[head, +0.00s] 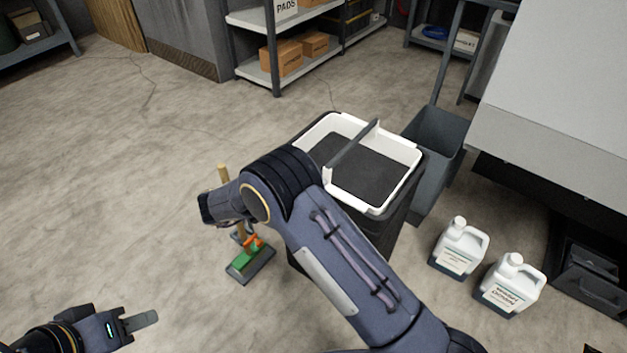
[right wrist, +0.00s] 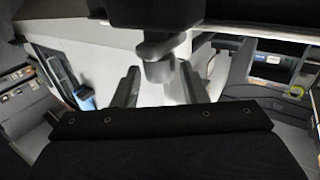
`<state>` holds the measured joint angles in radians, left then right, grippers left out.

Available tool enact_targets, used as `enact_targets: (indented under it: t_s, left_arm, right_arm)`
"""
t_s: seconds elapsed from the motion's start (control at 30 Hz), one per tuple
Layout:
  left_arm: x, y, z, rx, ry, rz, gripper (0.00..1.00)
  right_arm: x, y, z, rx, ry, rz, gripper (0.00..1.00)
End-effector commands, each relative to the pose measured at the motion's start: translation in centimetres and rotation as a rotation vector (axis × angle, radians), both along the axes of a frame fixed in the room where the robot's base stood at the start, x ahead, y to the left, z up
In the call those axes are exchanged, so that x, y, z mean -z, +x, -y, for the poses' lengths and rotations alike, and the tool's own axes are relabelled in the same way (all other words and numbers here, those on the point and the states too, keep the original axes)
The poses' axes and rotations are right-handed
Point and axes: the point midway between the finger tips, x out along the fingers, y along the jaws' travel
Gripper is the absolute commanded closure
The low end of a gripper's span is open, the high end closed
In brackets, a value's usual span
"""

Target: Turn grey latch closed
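In the right wrist view a grey knob-like part (right wrist: 158,46), which looks like the grey latch, stands in front of a pale panel (right wrist: 90,62). My right gripper (right wrist: 159,70) has its two fingers apart, one on each side of the grey part's lower end. I cannot tell whether either finger touches it. The latch's turn position is not clear. In the head view I cannot make out the latch or my right gripper's fingers. My left gripper (head: 137,321) is low at the left, over bare floor, seen edge-on and away from any object.
A black bin with a white-rimmed top (head: 405,152) stands behind my right arm, beside a grey bin (head: 437,135). Two white jugs (head: 459,247) (head: 509,284) stand on the floor at right. A green-headed brush (head: 250,260) is near the arm. The left floor is clear.

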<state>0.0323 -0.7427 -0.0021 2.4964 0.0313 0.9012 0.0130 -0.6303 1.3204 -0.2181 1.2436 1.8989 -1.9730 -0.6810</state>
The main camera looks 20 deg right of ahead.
Motion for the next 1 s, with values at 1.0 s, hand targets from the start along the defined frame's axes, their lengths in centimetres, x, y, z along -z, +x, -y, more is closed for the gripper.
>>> enact_targets:
  t_s: [1.0]
  left_arm:
    - [-1.0, 0.0, 0.0, 0.000, 0.000, 0.000, 0.64]
  right_arm:
    - [-0.1, -0.3, -5.2, 0.000, -0.002, 0.000, 0.61]
